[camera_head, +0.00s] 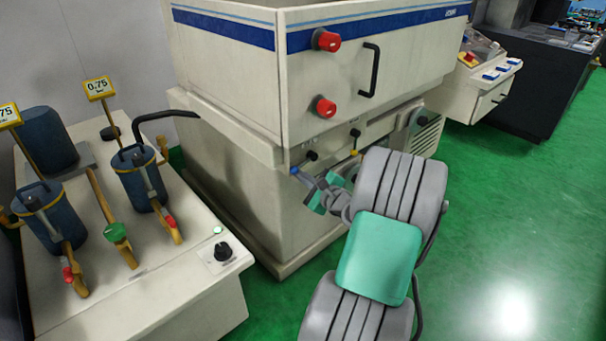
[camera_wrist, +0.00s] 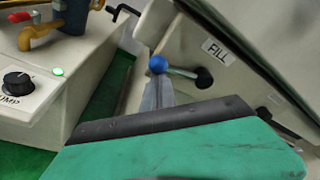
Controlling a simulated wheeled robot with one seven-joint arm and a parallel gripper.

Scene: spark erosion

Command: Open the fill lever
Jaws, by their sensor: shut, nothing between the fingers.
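The fill lever is a thin metal rod with a blue ball knob (camera_wrist: 157,65), coming out of a black boot (camera_wrist: 204,78) in the machine's front panel beside the FILL label (camera_wrist: 218,51). In the head view the blue knob (camera_head: 294,171) shows low on the left of the machine front. My gripper (camera_head: 302,178) is at the knob, with its grey fingers shut and empty. In the wrist view the fingertips (camera_wrist: 157,84) end just below the knob; I cannot tell whether they touch it.
A second lever with a yellow knob (camera_head: 354,153) is to the right on the same panel. Above are red knobs (camera_head: 327,41) and a black handle (camera_head: 370,70). A pump bench (camera_head: 150,285) with blue canisters and valves stands close on the left. Green floor is free at right.

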